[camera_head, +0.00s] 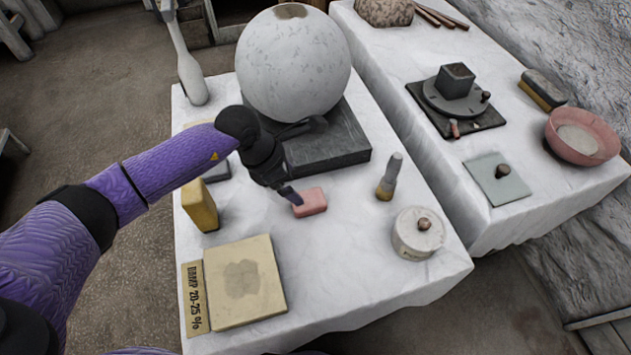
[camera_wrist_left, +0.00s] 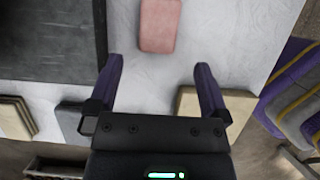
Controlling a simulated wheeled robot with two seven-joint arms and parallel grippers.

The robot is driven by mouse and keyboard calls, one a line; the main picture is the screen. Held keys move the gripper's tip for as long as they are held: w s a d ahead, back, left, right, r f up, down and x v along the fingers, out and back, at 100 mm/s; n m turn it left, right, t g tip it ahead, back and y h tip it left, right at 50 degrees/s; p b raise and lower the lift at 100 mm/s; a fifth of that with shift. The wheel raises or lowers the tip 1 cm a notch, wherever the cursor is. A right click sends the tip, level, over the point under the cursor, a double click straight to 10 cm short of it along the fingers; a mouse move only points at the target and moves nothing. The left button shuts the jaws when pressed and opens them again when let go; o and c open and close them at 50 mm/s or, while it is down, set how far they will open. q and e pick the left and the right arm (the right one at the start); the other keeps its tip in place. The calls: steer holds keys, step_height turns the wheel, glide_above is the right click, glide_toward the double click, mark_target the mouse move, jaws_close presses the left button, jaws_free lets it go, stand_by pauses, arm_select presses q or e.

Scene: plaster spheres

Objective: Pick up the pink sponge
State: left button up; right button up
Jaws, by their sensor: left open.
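The pink sponge (camera_head: 310,202) is a small rounded block lying on the white-draped table, in front of the dark square slab. My left gripper (camera_head: 291,196) is just left of and above it in the head view, with the fingertips close to its left end. In the left wrist view the sponge (camera_wrist_left: 160,25) lies beyond the two spread fingers of the left gripper (camera_wrist_left: 160,78), roughly in line with the gap between them. The left gripper is open with nothing between its fingers. My right gripper is not in view.
A large plaster sphere (camera_head: 293,62) stands on the dark slab (camera_head: 335,148). A yellow block (camera_head: 200,206), a brush (camera_head: 388,178), a lidded pot (camera_head: 418,233) and a beige board (camera_head: 243,282) stand around the sponge. A second table (camera_head: 400,62) with a pink bowl (camera_head: 583,137) is at right.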

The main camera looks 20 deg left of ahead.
mark_target(308, 199)
arm_select(q)
steer(key=b+x, duration=0.6)
steer(key=x, duration=0.3)
steer(key=shift+w+f, duration=0.1)
steer(key=shift+f, duration=0.25)
steer(key=shift+r, duration=0.3)
steer(key=c, duration=1.1)
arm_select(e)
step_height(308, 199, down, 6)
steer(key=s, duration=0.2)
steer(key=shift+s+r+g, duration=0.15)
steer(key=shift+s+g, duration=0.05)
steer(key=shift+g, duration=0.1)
